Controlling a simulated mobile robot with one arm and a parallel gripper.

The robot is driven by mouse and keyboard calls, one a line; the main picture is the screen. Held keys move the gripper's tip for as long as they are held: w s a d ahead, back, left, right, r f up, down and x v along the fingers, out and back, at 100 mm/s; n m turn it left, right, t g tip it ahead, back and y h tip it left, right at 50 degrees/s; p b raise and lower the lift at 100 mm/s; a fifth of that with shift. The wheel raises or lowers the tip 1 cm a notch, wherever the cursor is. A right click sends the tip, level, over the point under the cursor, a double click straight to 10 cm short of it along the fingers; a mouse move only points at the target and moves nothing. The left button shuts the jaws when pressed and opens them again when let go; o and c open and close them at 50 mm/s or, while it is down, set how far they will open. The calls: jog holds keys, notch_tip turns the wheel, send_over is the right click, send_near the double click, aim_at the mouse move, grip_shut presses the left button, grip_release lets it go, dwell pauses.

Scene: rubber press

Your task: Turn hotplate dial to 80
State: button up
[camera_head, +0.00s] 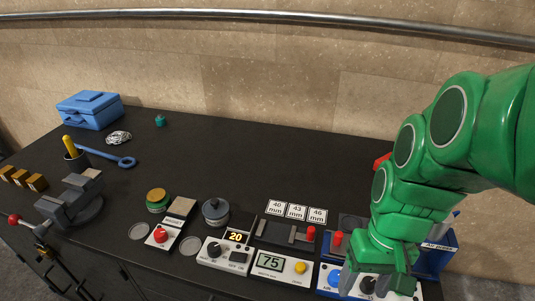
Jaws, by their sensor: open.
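A white unit (212,262) with an amber display (236,237) reading 20 and a dark round dial (214,249) stands near the table's front edge; it looks like the hotplate, but its label is too small to read. A dark lidded pot (215,211) stands just behind it. My gripper (366,284) is at the front right, well to the right of that unit. It is open and points down over another white panel (328,283) with blue markings and a dark knob. My arm partly hides this panel, and I cannot tell whether the fingers touch the knob.
A unit (268,263) reading 75 with a yellow button lies between. Behind it are a dark fixture with a red knob (311,232) and number cards (297,212). A magnet unit (160,237), vise (70,204) and blue toolbox (90,110) are left. The table's back middle is clear.

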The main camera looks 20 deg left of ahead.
jog(key=w+a+f+n, duration=0.1)
jog(key=w+a+n, duration=0.3)
jog(key=w+a, duration=0.45)
jog(key=n+t+h, duration=0.1)
jog(key=n+t, duration=0.2)
jog(key=n, duration=0.6)
send_over(213, 247)
jog(key=f, duration=0.4)
jog(key=shift+s, duration=0.25)
jog(key=shift+a+f, duration=0.1)
jog(key=shift+f, duration=0.2)
jog(key=shift+w+f, duration=0.2)
jog(key=shift+f, duration=3.5)
jog(key=c, duration=1)
